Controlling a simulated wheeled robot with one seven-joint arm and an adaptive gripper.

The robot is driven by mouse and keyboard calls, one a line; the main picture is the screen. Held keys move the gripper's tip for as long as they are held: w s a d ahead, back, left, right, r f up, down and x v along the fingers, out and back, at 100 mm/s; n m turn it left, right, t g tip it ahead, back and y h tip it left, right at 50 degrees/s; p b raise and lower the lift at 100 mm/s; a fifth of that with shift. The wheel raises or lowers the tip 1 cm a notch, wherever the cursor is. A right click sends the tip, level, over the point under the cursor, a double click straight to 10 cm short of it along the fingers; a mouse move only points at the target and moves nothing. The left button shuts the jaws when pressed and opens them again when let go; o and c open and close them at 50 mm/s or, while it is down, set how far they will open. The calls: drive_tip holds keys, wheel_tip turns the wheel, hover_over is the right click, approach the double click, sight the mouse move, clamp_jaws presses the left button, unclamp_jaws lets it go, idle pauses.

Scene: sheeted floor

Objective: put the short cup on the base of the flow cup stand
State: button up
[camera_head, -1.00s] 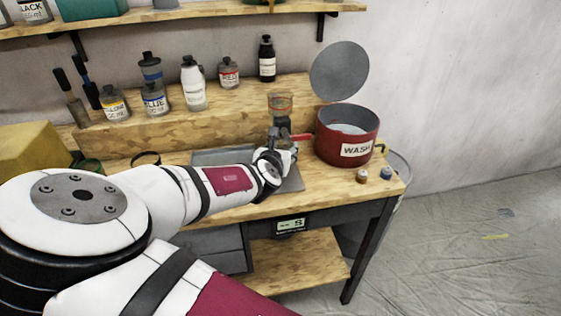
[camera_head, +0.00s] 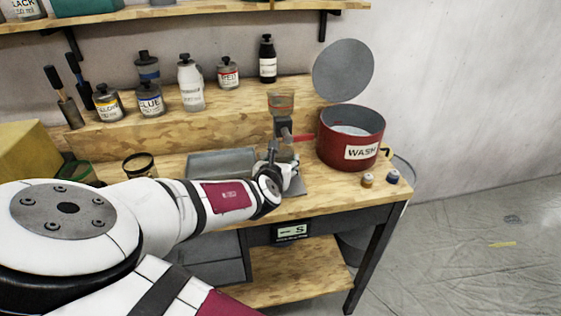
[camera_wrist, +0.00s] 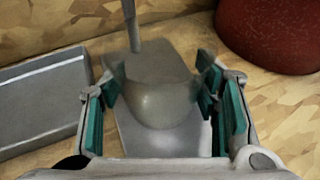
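The flow cup stand (camera_head: 282,127) stands near the back of the bench, with an amber-looking cup at its top and a grey base plate (camera_head: 299,186). The base plate (camera_wrist: 205,140) and the stand's rod (camera_wrist: 131,22) also show in the wrist view. The short cup (camera_wrist: 163,100) is a pale, see-through rounded cup over the plate; whether it touches the plate is unclear. My gripper (camera_wrist: 158,88) has its teal-padded fingers on both sides of the cup, and the cup fills the space between them. In the head view my gripper (camera_head: 283,172) is low over the base plate.
A grey tray (camera_head: 222,163) lies to the left. A dark-rimmed container (camera_head: 139,165) stands farther left. Bottles (camera_head: 191,85) line the raised ledge behind.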

drive_tip(key=shift+o, duration=1.1)
drive_tip(key=shift+r, duration=0.1)
drive_tip(key=shift+s+a+r+p, duration=0.1)
drive_tip(key=shift+s+r+p, duration=0.2)
drive_tip(key=shift+s+p, duration=0.2)
drive_tip(key=p+v, duration=0.9)
drive_tip(key=v, duration=0.2)
drive_tip(key=shift+f, duration=0.1)
